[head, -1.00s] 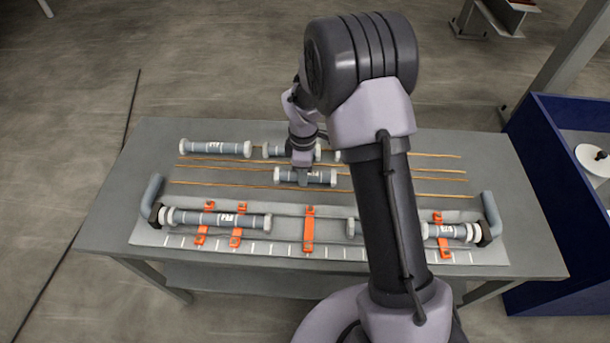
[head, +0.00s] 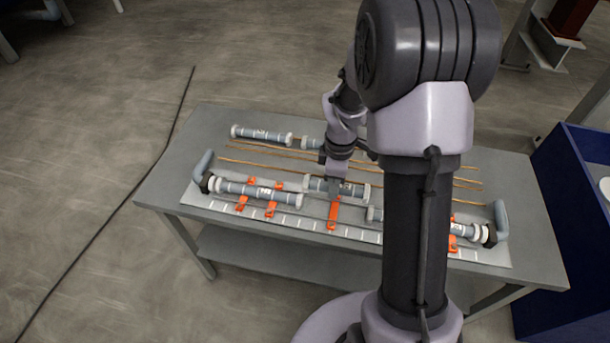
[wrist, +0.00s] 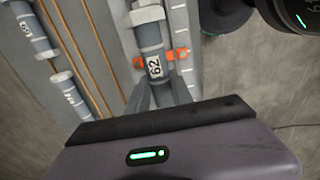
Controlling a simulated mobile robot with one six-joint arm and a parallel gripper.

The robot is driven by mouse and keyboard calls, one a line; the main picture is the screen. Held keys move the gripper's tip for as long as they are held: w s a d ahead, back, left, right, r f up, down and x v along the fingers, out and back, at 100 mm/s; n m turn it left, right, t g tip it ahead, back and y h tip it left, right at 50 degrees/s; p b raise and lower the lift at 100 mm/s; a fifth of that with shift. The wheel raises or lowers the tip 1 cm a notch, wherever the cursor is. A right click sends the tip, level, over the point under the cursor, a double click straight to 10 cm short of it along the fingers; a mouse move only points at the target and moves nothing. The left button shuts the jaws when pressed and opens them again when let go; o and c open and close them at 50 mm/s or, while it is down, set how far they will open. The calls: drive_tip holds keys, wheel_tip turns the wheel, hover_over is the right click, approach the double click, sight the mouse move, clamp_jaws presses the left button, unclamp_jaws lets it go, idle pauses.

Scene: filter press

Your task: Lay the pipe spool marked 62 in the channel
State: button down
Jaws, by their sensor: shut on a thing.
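The pipe spool marked 62 (wrist: 150,38) is grey with pale end flanges, and its label faces the wrist camera. My gripper (wrist: 163,92) is shut on it; in the head view my gripper (head: 334,187) holds the spool (head: 356,190) over or close to the channel's back edge. I cannot tell the height gap. The channel (head: 315,208) runs along the front of the table with orange clips (head: 333,213). A spool (head: 235,188) lies in its left part. Another spool (head: 466,231) lies in its right part, partly hidden by my arm. Between them is a gap.
Spare spools (head: 261,133) (wrist: 70,95) lie at the back by copper-coloured rods (head: 260,164). Dark-ended elbow pipes (head: 204,165) (head: 501,220) stand at both channel ends. A blue bin (head: 560,240) stands at the right of the table. My arm hides the table's right middle.

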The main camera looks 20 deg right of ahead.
drive_tip(key=shift+s+a, duration=0.15)
drive_tip(key=shift+s, duration=0.2)
drive_tip(key=shift+w+d+f+b, duration=0.15)
drive_tip(key=shift+f+b, duration=0.25)
drive_tip(key=shift+f, duration=0.1)
drive_tip(key=shift+w+d+f+b, duration=0.1)
drive_tip(key=shift+d+f+b, duration=0.05)
drive_tip(key=shift+f+b, duration=0.3)
wheel_tip(320, 180, down, 6)
drive_tip(key=b, duration=0.4)
drive_tip(key=shift+b, duration=0.4)
drive_tip(key=c, duration=1.1)
unclamp_jaws()
drive_tip(key=shift+o, duration=0.2)
wheel_tip(320, 180, up, 18)
drive_tip(key=p, duration=0.7)
drive_tip(key=shift+f, duration=0.25)
